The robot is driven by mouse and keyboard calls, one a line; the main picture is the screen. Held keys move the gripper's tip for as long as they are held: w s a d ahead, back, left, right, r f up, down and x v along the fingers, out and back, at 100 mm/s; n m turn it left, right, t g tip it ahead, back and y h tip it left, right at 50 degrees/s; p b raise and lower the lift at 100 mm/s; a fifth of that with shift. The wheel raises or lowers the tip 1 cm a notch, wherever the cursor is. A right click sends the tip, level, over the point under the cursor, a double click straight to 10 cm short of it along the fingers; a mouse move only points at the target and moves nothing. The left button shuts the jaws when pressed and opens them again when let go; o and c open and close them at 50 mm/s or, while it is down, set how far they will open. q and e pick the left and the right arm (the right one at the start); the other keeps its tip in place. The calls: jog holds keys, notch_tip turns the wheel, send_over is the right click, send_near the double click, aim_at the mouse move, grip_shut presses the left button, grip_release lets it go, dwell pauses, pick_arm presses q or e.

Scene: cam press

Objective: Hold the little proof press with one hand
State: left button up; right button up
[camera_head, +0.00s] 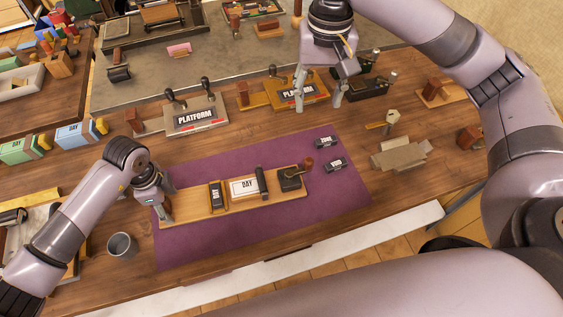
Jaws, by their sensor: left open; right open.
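The little proof press (208,204) lies on a purple mat (215,243). It is a long wooden board with a black block, a white card reading DAY (243,187), a dark roller (262,182) and a black block with a brown knob (290,179). My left gripper (161,208) is open at the board's left end. I cannot tell whether its fingers stand around the board or just beside it. My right gripper (319,98) is open over a yellow-based press (282,93) at the back, its fingers apart near the label.
A grey PLATFORM press (196,118) stands behind the mat. A metal cup (121,246) stands front left. Grey cards (400,156) lie to the right. The mat's front is clear.

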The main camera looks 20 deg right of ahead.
pick_arm(q)
jog(key=shift+r, duration=0.15)
jog(key=shift+r+p, duration=2.45)
jog(key=shift+r, duration=0.45)
jog(key=shift+o, duration=0.6)
jog(key=o, duration=0.4)
jog(key=shift+o, duration=0.2)
notch_tip(320, 180, up, 12)
